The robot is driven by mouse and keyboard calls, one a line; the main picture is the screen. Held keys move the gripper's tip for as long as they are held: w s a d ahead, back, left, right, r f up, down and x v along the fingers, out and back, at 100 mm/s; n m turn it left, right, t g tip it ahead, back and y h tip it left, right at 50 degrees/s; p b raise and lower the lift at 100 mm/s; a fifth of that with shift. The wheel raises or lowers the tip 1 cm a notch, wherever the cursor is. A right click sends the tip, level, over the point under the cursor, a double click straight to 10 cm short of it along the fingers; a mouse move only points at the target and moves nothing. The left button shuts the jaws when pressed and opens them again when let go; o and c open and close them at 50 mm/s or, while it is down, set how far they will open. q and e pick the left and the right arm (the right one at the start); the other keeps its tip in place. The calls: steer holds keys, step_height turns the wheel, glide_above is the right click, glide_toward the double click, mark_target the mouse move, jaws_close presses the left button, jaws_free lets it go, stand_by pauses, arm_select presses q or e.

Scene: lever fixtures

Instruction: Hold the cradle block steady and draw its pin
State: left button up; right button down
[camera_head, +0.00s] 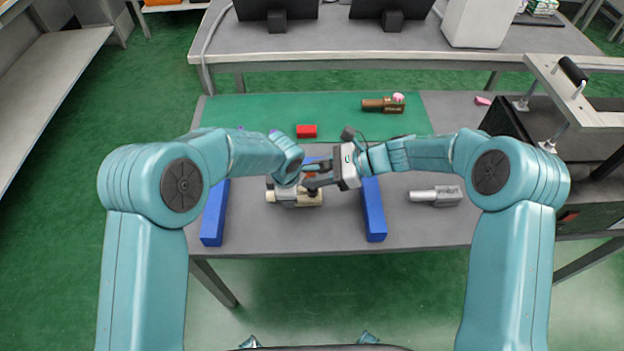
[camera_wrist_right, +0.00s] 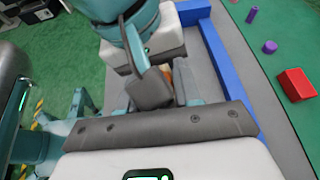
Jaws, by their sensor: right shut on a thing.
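A beige cradle block (camera_head: 306,199) lies on the grey table inside a blue frame. My left gripper (camera_head: 287,184) is at its left part, and its arm covers much of that spot. Whether its jaws are open or shut does not show. My right gripper (camera_head: 314,182) is just above the block's right part, shut on what seems to be the pin, which the fingers mostly hide. In the right wrist view, the left gripper's dark finger (camera_wrist_right: 150,92) is close in front of the right gripper's dark jaw bar (camera_wrist_right: 160,125).
The blue frame (camera_head: 372,210) borders the work area. A red block (camera_head: 306,131) and a brown fixture (camera_head: 382,105) lie on the green mat (camera_head: 250,110). A grey cylinder piece (camera_head: 436,196) lies to the right. A metal lever stand (camera_head: 560,110) is at far right.

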steer(key=c, duration=0.7)
jaws_free()
steer(key=shift+s+a+r+n+g+y, duration=0.3)
steer(key=shift+s+a+r+g, duration=0.15)
steer(key=shift+s+r, duration=0.3)
steer(key=shift+w+f, duration=0.1)
